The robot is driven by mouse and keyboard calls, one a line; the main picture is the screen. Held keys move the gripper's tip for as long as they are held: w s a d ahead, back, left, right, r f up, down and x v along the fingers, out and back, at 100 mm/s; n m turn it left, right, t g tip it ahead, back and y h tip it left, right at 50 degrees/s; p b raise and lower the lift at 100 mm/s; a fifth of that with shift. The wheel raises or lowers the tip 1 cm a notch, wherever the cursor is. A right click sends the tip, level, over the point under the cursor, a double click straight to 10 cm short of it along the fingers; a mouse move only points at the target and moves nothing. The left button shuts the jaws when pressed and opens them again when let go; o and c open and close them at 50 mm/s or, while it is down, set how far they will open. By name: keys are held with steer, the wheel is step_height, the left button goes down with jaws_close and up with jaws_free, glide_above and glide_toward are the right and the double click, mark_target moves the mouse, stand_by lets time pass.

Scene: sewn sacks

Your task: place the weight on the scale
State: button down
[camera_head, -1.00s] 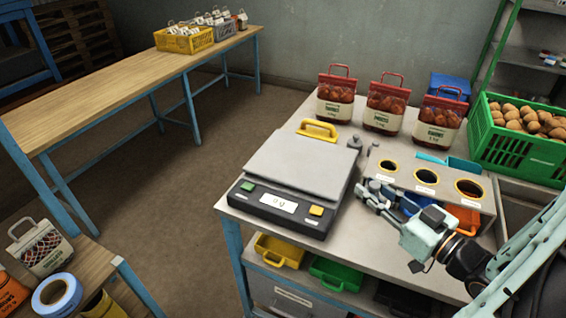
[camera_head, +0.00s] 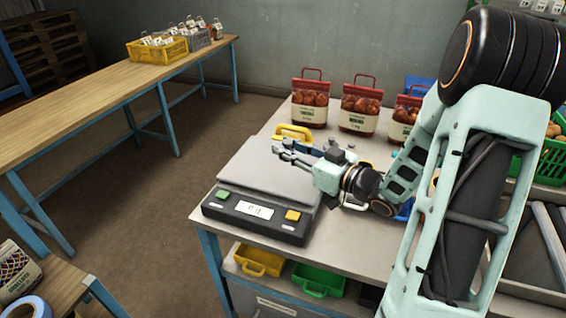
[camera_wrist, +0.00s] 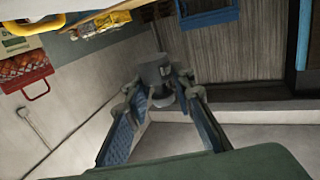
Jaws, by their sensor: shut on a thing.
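The scale (camera_head: 255,222) stands at the front left of the grey table, with a flat grey plate (camera_head: 243,163) and a small display whose figures I cannot read surely. My gripper (camera_head: 279,152) reaches in from the right and is over the plate in the head view. In the wrist view its two fingers (camera_wrist: 160,98) are closed around a grey metal weight (camera_wrist: 153,70), which sits upright between the fingertips. The held weight is hard to make out in the head view. I cannot tell whether it touches the plate.
A yellow handle (camera_head: 294,131) lies behind the scale. Red-topped sacks (camera_head: 309,100) stand along the table's back. Yellow (camera_head: 259,261) and green (camera_head: 318,279) bins sit below the front edge. A wooden bench (camera_head: 110,95) with crates is at the left, across open floor.

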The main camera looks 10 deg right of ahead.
glide_above(284, 172)
step_height(284, 172, down, 6)
steer(key=shift+a+f, duration=0.1)
steer(key=shift+f, duration=1.6)
steer(key=shift+f, duration=0.1)
steer(key=c, duration=2.1)
jaws_free()
steer(key=shift+f, duration=0.1)
steer(key=o, duration=0.4)
steer(key=shift+o, duration=0.2)
steer(key=shift+r, duration=0.25)
steer(key=b+v, duration=0.1)
steer(key=v, duration=1.1)
steer(key=shift+f, duration=0.1)
